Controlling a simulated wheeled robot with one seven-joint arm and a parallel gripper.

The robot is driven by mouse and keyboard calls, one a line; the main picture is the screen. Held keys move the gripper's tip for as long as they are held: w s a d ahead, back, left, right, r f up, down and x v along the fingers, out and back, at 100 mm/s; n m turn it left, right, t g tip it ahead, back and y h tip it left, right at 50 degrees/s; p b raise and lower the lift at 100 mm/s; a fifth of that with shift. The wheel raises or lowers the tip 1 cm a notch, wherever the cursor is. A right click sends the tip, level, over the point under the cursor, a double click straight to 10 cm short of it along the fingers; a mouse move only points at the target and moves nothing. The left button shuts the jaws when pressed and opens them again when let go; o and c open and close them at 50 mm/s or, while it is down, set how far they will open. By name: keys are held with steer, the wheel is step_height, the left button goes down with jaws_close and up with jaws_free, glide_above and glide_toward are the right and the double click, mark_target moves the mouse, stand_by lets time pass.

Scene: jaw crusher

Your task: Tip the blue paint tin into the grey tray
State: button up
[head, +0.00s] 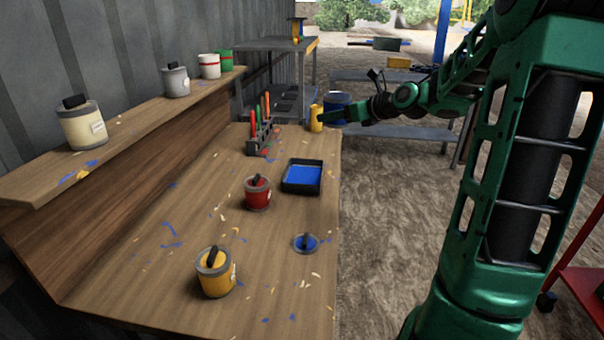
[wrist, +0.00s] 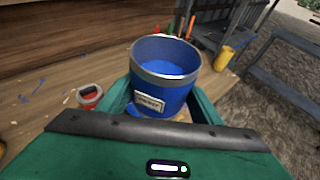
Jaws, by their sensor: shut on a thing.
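The blue paint tin (head: 338,101) is held by my gripper (head: 337,114) near the far right edge of the bench, and looks about upright in the head view. In the wrist view the open tin (wrist: 160,98) sits between the green fingers of my gripper (wrist: 163,106), with blue paint inside and a label on its side. The dark grey tray (head: 300,191) lies on the bench, nearer than the tin and to its left. A sheet of blue covers its floor. The tin is apart from the tray.
A red tin (head: 257,193), a yellow tin (head: 214,272) and a blue lid (head: 306,243) sit on the bench (head: 150,275). A rack with tools (head: 262,137) and a yellow container (head: 316,119) stand at the far end. Several tins stand on the shelf (head: 130,130).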

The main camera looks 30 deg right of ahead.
mark_target(338, 105)
steer(key=shift+s+a+r, duration=0.25)
steer(key=shift+s+r, duration=0.55)
steer(key=shift+s+a+r, duration=0.2)
steer(key=shift+s+r, duration=0.55)
steer(key=shift+s, duration=0.1)
steer(key=shift+s+a+r, duration=0.25)
steer(key=shift+s+r, duration=0.55)
